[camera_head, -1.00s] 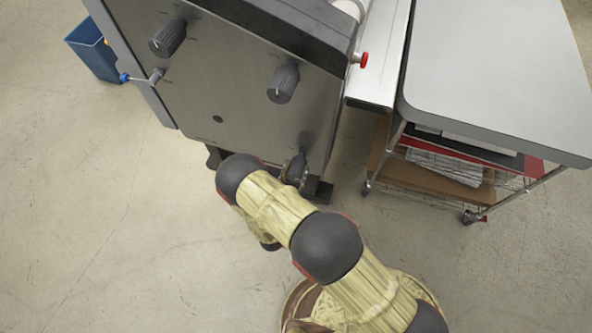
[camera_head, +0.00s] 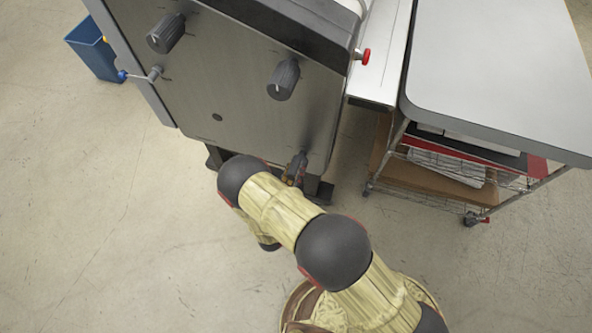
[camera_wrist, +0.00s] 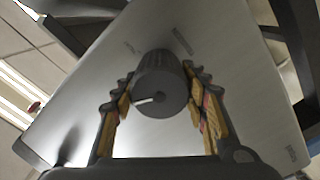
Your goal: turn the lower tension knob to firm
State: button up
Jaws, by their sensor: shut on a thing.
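The lower tension knob (camera_wrist: 160,88) is a dark ribbed round knob with a white pointer line on its face, on the grey metal panel (camera_wrist: 240,110) of the machine. In the wrist view the pointer runs toward the left. My gripper (camera_wrist: 160,100) has one finger on each side of the knob and is shut on it. The labels beside the knob are too blurred to read.
Two more dark knobs (camera_head: 283,80) (camera_head: 166,34) sit higher on the panel. A small crank (camera_head: 140,76) is at the panel's left edge. A red button (camera_head: 362,56) is at the right. A wheeled cart (camera_head: 490,80) stands right; a blue bin (camera_head: 95,50) stands left.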

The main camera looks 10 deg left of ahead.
jog(key=n, duration=0.4)
jog(key=shift+a+f+n, duration=0.1)
jog(key=shift+a+n, duration=0.05)
jog(key=shift+n, duration=0.15)
dwell(0.5)
jog(key=o, duration=1.2)
jog(key=shift+c, duration=0.2)
jog(key=shift+s, duration=0.15)
jog(key=s, duration=1.1)
jog(key=shift+s+a, duration=0.35)
jog(key=shift+a, duration=0.1)
